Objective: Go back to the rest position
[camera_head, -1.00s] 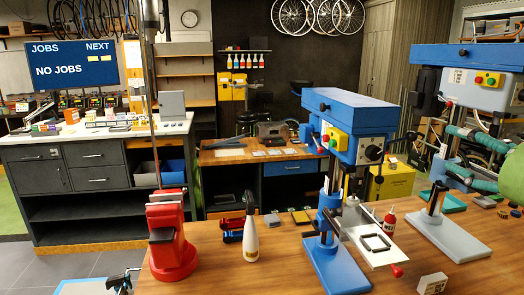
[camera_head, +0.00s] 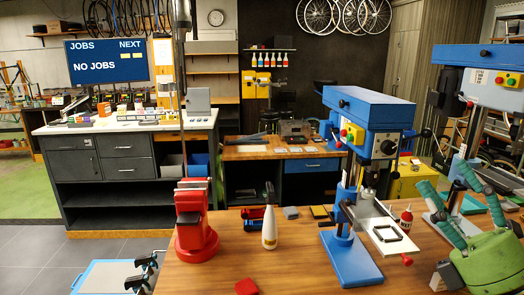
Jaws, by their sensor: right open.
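My right gripper (camera_head: 446,178) is at the lower right of the head view, with a bright green body and darker green fingers. Its fingers point up and slightly left, spread apart, with nothing between them. My left gripper is not in view.
A blue drill press (camera_head: 368,108) stands left of the right gripper. A red vise stand (camera_head: 196,222), a white bottle (camera_head: 269,228) and a red block (camera_head: 246,287) are on the bench. The bench's front middle is mostly clear.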

